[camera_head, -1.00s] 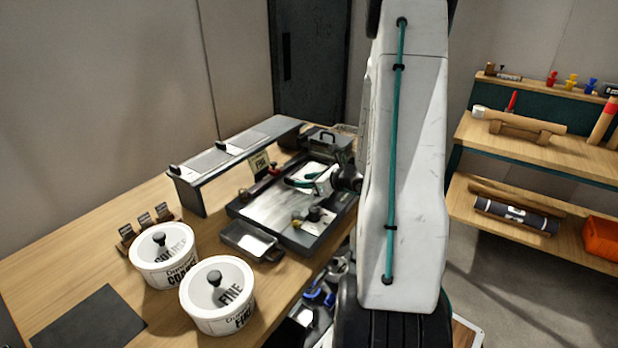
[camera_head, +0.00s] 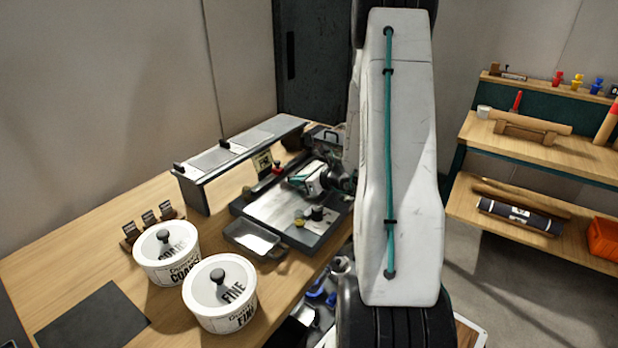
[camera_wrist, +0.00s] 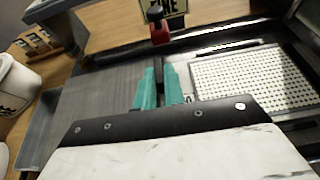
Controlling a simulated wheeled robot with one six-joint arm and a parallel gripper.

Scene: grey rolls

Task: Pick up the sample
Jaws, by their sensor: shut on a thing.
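My gripper (camera_wrist: 160,88) shows in the wrist view with its two teal fingers close together. They are shut on a narrow dark thing (camera_wrist: 160,96), mostly hidden between them; I cannot tell its full shape or whether it is the sample. The gripper is over the grey metal plate of the dark-framed tray (camera_head: 270,210) on the bench. In the head view my gripper (camera_head: 299,181) is at the tray's back part, and its fingertips are hard to make out.
A red block with a black knob (camera_wrist: 160,30) stands just beyond the fingers. A white perforated plate (camera_wrist: 250,78) lies to their right. Two white lidded pots, coarse (camera_head: 165,253) and fine (camera_head: 220,294), stand at the front left. A raised shelf (camera_head: 240,145) runs behind the tray.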

